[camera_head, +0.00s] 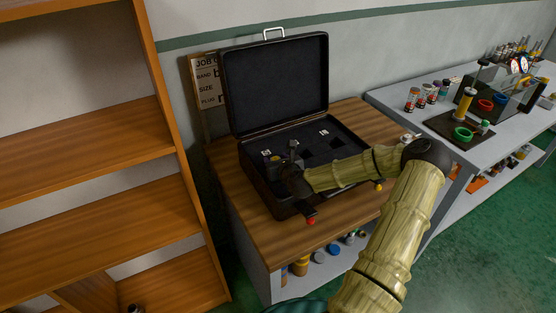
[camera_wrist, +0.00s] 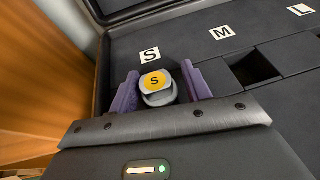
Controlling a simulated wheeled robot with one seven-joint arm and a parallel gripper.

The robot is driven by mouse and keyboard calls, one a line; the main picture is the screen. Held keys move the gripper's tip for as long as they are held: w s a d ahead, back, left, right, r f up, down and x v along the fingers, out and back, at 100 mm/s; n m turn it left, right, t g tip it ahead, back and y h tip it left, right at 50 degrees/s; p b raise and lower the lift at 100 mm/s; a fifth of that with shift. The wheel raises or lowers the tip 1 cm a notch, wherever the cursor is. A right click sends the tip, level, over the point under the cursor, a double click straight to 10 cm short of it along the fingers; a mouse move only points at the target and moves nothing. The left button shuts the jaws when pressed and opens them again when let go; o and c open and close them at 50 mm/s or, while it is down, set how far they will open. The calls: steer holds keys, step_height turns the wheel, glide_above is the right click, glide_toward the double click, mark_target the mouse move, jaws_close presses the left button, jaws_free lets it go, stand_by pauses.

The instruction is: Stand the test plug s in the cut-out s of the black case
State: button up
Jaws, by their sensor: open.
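The black case (camera_head: 275,95) stands open on a wooden-topped bench, its lid upright at the back. In the wrist view, test plug s (camera_wrist: 158,90), a grey plug with a yellow disc marked S on top, is upright at the label S (camera_wrist: 150,55). My gripper (camera_wrist: 161,88) is open, with one purple finger on each side of the plug and small gaps visible. The plug's lower part and the cut-out s around it are hidden by my gripper body, so its depth is unclear. In the head view my gripper (camera_head: 290,165) is low over the case's left part.
The cut-out by label M (camera_wrist: 253,69) is dark and empty; label L (camera_wrist: 300,10) is further right. The raised lid is behind my gripper. A wooden shelf (camera_head: 90,140) stands at left, and a grey bench (camera_head: 400,115) with bottles and gauges at right.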

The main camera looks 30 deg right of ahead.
steer(key=shift+s+a+f, duration=0.25)
steer(key=shift+a+f, duration=0.25)
steer(key=shift+f, duration=0.1)
steer(key=shift+w+r+p, duration=0.1)
steer(key=shift+r+p, duration=0.3)
steer(key=shift+r, duration=0.05)
steer(key=v, duration=0.4)
steer(key=b+v, duration=0.1)
steer(key=v, duration=0.3)
steer(key=r+v, duration=0.1)
steer(key=v, duration=0.3)
steer(key=shift+w+d, duration=0.2)
steer(key=shift+d, duration=0.1)
steer(key=shift+f, duration=0.1)
